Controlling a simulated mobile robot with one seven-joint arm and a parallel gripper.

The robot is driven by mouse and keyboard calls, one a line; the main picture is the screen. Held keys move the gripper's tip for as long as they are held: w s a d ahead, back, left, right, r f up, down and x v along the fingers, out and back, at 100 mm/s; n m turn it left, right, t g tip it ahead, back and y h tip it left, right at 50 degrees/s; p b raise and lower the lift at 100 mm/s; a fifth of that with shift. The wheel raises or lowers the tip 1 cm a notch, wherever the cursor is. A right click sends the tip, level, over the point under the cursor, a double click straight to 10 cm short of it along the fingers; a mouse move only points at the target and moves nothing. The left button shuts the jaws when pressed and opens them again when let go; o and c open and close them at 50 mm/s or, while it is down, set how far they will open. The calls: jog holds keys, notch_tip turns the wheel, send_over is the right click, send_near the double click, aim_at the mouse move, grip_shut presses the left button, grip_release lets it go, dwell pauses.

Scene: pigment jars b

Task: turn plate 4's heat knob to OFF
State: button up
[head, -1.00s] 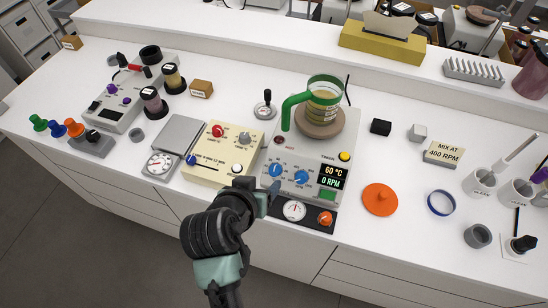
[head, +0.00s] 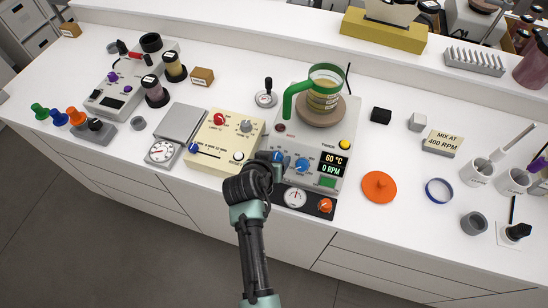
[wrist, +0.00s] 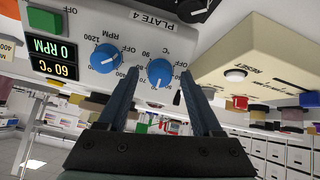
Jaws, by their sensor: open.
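Plate 4 (head: 285,129) is a light grey hotplate. Its display (head: 332,165) reads 60 °C and 0 RPM. Its heat knob (wrist: 158,73) is blue, with a white pointer mark and a °C scale around it; the pointer is away from the OFF label. In the head view the heat knob is mostly hidden by my gripper (head: 274,158). In the wrist view my gripper (wrist: 158,76) is open, with one finger on each side of the heat knob; I cannot tell whether they touch it. The blue RPM knob (wrist: 105,57) is beside the heat knob, outside the fingers.
A green-handled beaker (head: 324,90) of liquid stands on the plate. A cream box (head: 222,150) with a reset button stands close on the left. A dark panel (head: 313,204) with a gauge and an orange knob lies in front. An orange lid (head: 378,187) lies to the right.

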jog(key=shift+w+f, duration=0.1)
grip_shut()
dwell(0.4)
